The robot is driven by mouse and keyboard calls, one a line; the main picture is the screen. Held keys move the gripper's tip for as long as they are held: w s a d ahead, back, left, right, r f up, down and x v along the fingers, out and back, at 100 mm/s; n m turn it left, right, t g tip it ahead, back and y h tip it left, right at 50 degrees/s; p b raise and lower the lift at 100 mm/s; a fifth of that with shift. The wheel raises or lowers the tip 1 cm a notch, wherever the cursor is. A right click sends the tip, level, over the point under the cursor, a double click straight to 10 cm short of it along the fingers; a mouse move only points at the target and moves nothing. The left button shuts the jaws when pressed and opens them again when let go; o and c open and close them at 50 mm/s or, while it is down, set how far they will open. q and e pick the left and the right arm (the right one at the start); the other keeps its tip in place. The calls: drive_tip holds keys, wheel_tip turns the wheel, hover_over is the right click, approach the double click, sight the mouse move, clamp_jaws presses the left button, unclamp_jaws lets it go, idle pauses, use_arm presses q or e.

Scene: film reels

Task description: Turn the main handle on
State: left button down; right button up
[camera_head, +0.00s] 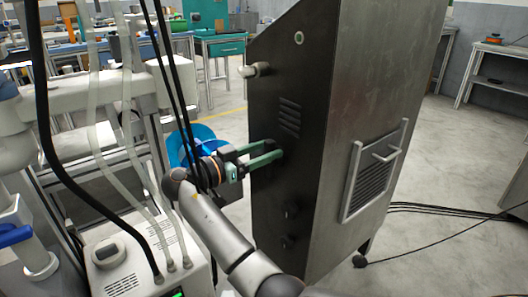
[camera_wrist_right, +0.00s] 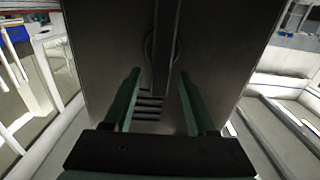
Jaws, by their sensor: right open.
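The tall metal cabinet (camera_head: 365,95) stands at the centre right in the head view, with its dark panel facing my right arm. My right gripper (camera_head: 277,150) has its green fingers at this panel, below the vent slots (camera_head: 289,117). In the right wrist view the gripper (camera_wrist_right: 160,74) is open. A dark bar-shaped handle (camera_wrist_right: 164,62) with a rounded base lies between the two fingers, with a gap on each side. In the head view the fingers hide most of this spot. My left gripper is not in view.
A pale knob (camera_head: 256,70) sticks out of the panel above the gripper. Small dark knobs (camera_head: 291,211) sit below it. A white machine with hoses (camera_head: 128,262) stands at the lower left. Black cables (camera_head: 425,208) cross the floor at right.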

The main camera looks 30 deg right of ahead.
clamp_jaws()
idle(0.3)
